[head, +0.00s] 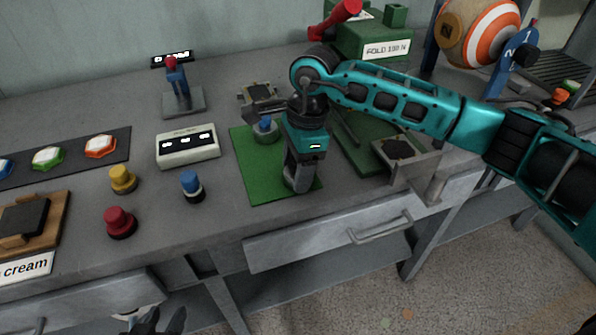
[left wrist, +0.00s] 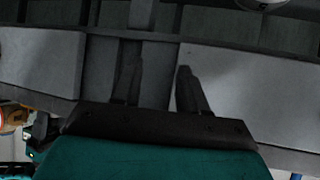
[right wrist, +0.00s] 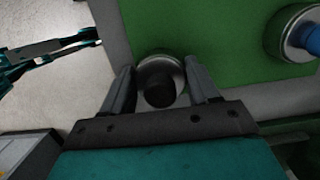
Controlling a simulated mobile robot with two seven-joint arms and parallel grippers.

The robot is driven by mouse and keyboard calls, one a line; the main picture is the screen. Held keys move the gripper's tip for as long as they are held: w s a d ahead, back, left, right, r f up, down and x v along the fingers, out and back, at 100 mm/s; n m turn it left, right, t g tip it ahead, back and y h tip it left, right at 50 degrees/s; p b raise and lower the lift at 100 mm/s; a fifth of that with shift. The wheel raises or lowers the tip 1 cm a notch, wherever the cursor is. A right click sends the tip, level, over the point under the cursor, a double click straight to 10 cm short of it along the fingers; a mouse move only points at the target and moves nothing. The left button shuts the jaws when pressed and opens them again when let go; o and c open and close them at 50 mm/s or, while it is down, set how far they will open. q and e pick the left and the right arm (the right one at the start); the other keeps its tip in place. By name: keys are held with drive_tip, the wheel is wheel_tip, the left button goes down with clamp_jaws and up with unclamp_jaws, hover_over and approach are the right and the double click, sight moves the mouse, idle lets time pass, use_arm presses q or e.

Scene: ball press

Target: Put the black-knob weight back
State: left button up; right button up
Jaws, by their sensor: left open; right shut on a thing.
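My right gripper (head: 298,182) points down over the front right part of the green mat (head: 250,183). In the right wrist view, its fingers (right wrist: 160,88) are shut on the black-knob weight (right wrist: 158,82), a round metal piece with a dark knob. Whether the weight touches the mat is unclear; the gripper mostly hides it in the head view. A blue-knob weight (head: 265,130) stands further back on the mat, and it also shows in the right wrist view (right wrist: 303,32). My left gripper (left wrist: 158,82) is open and empty, low in front of the bench.
A white display box (head: 188,146) stands left of the mat. Yellow (head: 122,179), red (head: 119,222) and blue (head: 192,186) knobbed pieces stand on the bench (head: 155,255). A green machine (head: 372,42) is behind my right arm. A drawer (head: 325,236) lies below the front edge.

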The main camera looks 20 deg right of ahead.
drive_tip(key=shift+r, duration=0.15)
clamp_jaws()
